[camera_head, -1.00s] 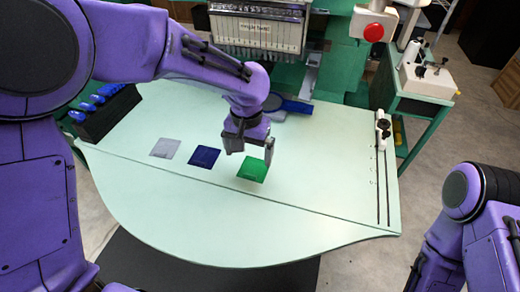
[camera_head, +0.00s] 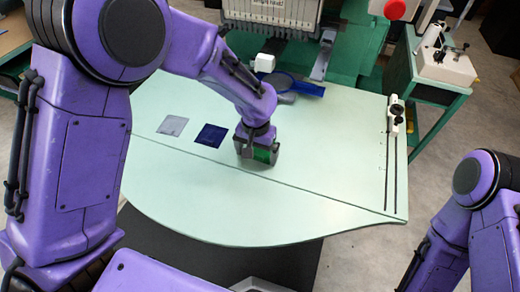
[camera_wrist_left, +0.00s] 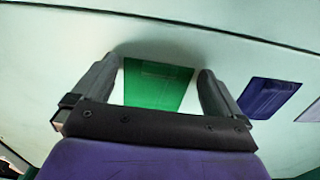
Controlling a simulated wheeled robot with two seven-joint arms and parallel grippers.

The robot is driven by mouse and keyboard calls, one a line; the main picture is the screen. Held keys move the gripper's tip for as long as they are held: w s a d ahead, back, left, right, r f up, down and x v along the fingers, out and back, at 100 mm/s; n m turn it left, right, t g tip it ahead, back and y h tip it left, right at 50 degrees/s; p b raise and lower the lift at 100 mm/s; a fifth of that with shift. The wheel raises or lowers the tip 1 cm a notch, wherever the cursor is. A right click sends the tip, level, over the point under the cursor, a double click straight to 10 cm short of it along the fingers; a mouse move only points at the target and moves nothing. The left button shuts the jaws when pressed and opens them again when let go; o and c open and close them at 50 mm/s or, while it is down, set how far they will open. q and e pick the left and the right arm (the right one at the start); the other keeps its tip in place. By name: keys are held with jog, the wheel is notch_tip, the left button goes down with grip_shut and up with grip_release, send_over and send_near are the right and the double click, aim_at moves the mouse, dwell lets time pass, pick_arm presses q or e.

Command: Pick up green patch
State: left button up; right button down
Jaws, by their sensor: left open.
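The green patch (camera_wrist_left: 157,84) lies flat on the pale green table (camera_head: 300,190). In the left wrist view it sits between the two open fingers of my left gripper (camera_wrist_left: 157,88), with a pale gap on each side of it. In the head view my left gripper (camera_head: 257,158) is down low over the patch and hides most of it; a green part (camera_head: 264,155) shows between the fingers. I cannot tell whether the fingertips touch the table. My right arm shows at the right edge of the head view, but its gripper is out of view.
A dark blue patch (camera_head: 211,135) and a grey patch (camera_head: 172,125) lie left of my left gripper. A blue hoop-like item (camera_head: 290,84) lies at the back by the embroidery machine (camera_head: 272,12). A slotted rail (camera_head: 392,160) runs along the table's right side. The table's front is clear.

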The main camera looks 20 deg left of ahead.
pick_arm(q)
jog(key=c, duration=1.6)
jog(key=shift+r, duration=0.1)
jog(key=shift+c, duration=0.2)
